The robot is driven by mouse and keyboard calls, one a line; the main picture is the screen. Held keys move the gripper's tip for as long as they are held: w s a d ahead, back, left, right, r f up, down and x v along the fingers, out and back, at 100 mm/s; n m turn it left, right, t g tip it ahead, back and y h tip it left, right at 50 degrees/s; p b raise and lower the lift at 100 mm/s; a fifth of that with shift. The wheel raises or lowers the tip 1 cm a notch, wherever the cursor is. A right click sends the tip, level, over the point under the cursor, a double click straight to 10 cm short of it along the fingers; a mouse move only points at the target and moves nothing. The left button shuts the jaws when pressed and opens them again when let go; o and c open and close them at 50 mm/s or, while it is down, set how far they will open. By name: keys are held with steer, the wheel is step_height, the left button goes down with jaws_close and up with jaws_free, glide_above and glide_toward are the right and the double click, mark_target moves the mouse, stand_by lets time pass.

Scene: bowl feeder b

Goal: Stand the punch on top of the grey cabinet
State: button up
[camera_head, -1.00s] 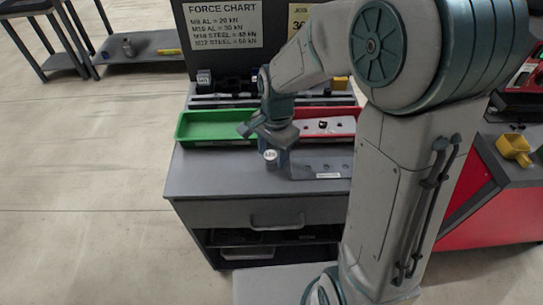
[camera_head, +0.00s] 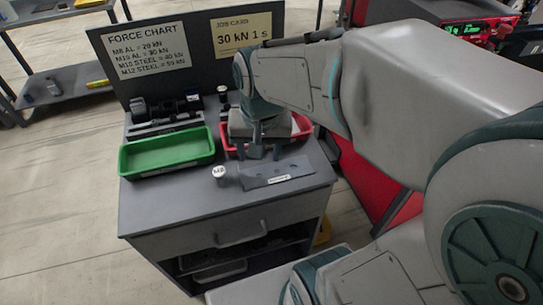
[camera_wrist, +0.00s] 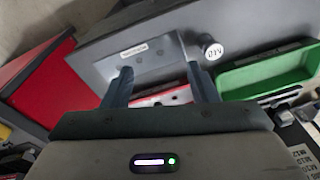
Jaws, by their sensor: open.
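A small punch with a white, marked end face (camera_head: 218,172) is on the grey cabinet top (camera_head: 150,208), at the left end of a grey plate. It also shows in the wrist view (camera_wrist: 211,48); I cannot tell for sure whether it is upright. My gripper (camera_head: 265,152) points down over the plate and the red tray, to the right of the punch and apart from it. In the wrist view my two fingers (camera_wrist: 159,72) are spread with nothing between them. The punch is outside them, beyond the right fingertip.
A green tray (camera_head: 165,152) and a red tray (camera_head: 301,127) sit behind the plate (camera_head: 275,173). A rack with dark parts (camera_head: 165,112) stands behind the green tray, before an upright sign board (camera_head: 195,65). The front left of the cabinet top is clear.

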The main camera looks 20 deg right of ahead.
steer(key=s+d+n, duration=0.2)
steer(key=s, duration=0.1)
steer(key=s+n+t, duration=0.1)
steer(key=shift+s+d+f, duration=0.35)
steer(key=shift+d, duration=0.05)
steer(key=shift+r, duration=0.1)
steer(key=p+v, duration=0.1)
steer(key=p, duration=0.1)
steer(key=p+v, duration=0.1)
steer(key=v, duration=0.1)
steer(key=shift+w+r+p, duration=0.3)
steer(key=shift+r+p, duration=0.05)
steer(key=shift+r, duration=0.05)
